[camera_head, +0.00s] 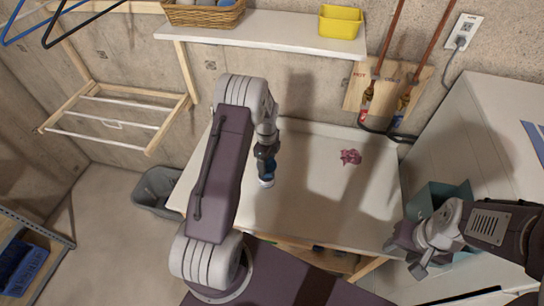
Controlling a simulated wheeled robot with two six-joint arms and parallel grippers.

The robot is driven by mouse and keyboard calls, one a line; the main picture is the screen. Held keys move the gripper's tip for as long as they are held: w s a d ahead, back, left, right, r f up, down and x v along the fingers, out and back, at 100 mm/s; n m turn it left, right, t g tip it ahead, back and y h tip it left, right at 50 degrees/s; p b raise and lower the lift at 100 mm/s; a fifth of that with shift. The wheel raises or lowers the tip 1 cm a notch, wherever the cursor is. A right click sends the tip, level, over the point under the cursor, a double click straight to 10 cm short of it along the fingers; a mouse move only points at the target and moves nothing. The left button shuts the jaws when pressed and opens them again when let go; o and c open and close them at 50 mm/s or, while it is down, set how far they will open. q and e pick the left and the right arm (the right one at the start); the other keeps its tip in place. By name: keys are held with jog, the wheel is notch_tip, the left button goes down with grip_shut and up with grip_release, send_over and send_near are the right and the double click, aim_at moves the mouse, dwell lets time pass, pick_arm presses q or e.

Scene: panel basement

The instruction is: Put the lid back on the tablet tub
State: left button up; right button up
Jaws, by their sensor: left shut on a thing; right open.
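My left gripper (266,163) is shut on a small blue and white object (267,181) at the middle left of the white worktop (322,208). The object is mostly hidden by the gripper. I cannot tell whether it is the tablet tub, its lid or both, or whether it touches the worktop. My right gripper (407,257) is open and empty at the worktop's front right corner. No other tub or lid is visible.
A crumpled pink cloth (350,156) lies on the worktop's right half. A teal bin (463,191) stands at right, partly behind my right arm, beside a white cabinet (490,105). A shelf (270,31) hangs above. The worktop's middle is clear.

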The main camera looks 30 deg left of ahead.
aim_at(268, 166)
pick_arm(q)
jog(key=shift+w+a+f, duration=0.6)
jog(key=shift+a, duration=0.1)
jog(key=s+d+f+b, duration=0.1)
jog(key=f+b, duration=0.1)
jog(key=shift+d+b, duration=0.3)
jog(key=shift+b, duration=0.05)
jog(key=f, duration=0.1)
jog(key=f+b, duration=0.1)
jog(key=a+f+b, duration=0.1)
jog(key=shift+w+f, duration=0.3)
jog(key=shift+f, duration=0.1)
jog(key=shift+s+d+r, duration=0.2)
jog(key=shift+d, duration=0.1)
pick_arm(e)
jog(key=f, duration=0.5)
jog(key=shift+w+a, duration=0.15)
jog(key=shift+w, duration=0.05)
pick_arm(q)
jog(key=shift+w+a+f, duration=0.1)
jog(key=shift+a, duration=0.05)
pick_arm(e)
jog(key=shift+w+a, duration=0.15)
jog(key=shift+a, duration=0.05)
jog(key=shift+d, duration=0.15)
pick_arm(q)
jog(key=shift+f, duration=0.15)
pick_arm(e)
jog(key=shift+f, duration=0.15)
